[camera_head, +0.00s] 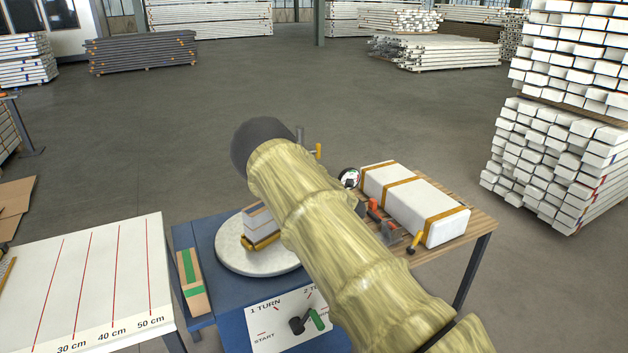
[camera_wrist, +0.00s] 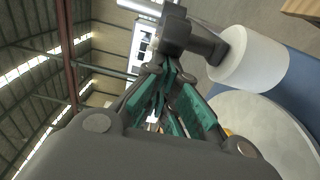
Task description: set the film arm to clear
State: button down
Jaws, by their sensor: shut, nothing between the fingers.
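A white roll (camera_wrist: 256,62) sits beside a dark bracket (camera_wrist: 190,38) in the wrist view; I cannot tell for sure whether this is the film arm. My gripper (camera_wrist: 168,75), with green finger pads, is shut and empty. Its tips overlap the bracket in the picture; whether they touch is unclear. In the head view my sleeved arm hides the gripper and the roll. A grey post (camera_head: 300,134) with a yellow handle (camera_head: 318,151) shows past my arm. A round pale turntable (camera_head: 236,262) carries a strapped load (camera_head: 258,224), partly hidden.
A dial board (camera_head: 268,330) marked START and 1 TURN has a green-handled lever (camera_head: 317,318). A strapped white package (camera_head: 414,202) lies on a wooden table (camera_head: 474,222) at right. A marked white table (camera_head: 100,270) stands at left. Open floor (camera_head: 220,95) lies beyond.

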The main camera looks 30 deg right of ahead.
jog(key=shift+s+d+r, duration=0.15)
jog(key=shift+d+r, duration=0.05)
jog(key=shift+d, duration=0.35)
jog(key=w+a+b, duration=0.1)
jog(key=a, duration=0.3)
jog(key=s+b, duration=0.3)
jog(key=s, duration=0.6)
jog(key=shift+s+f, duration=0.25)
jog(key=shift+s, duration=0.05)
jog(key=shift+a, duration=0.15)
